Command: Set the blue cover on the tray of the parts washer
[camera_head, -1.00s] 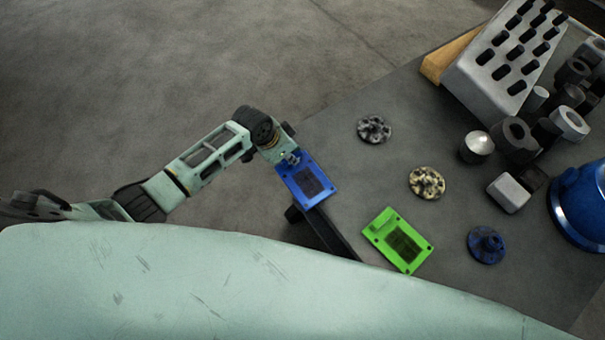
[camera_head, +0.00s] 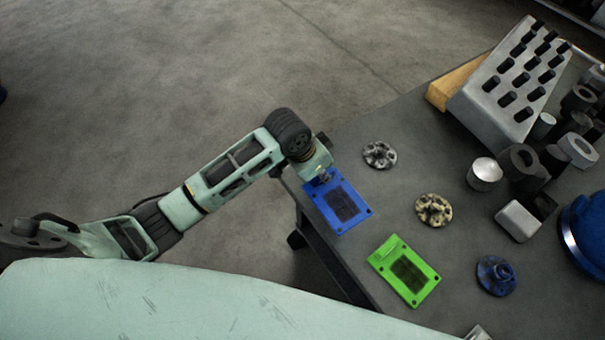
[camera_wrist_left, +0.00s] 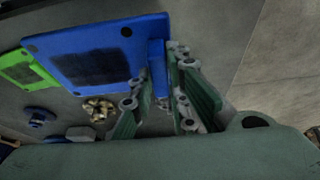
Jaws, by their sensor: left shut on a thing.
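The blue cover (camera_head: 341,204) is a flat rectangular plate with a dark centre panel and corner holes. In the head view it shows at the left corner of the grey table. My left gripper (camera_head: 324,179) is at its upper-left edge. In the left wrist view the blue cover (camera_wrist_left: 88,58) is seen at an angle, and my left gripper (camera_wrist_left: 160,85) is shut on its raised edge. I cannot tell whether the cover touches the table. My right gripper and the parts washer are not in view.
On the table (camera_head: 378,205) lie a green cover (camera_head: 405,270), a grey round part (camera_head: 379,155), a tan one (camera_head: 434,210) and a blue one (camera_head: 496,275). A block with black pegs (camera_head: 510,85) and several metal parts stand right. Open floor (camera_head: 150,90) lies left.

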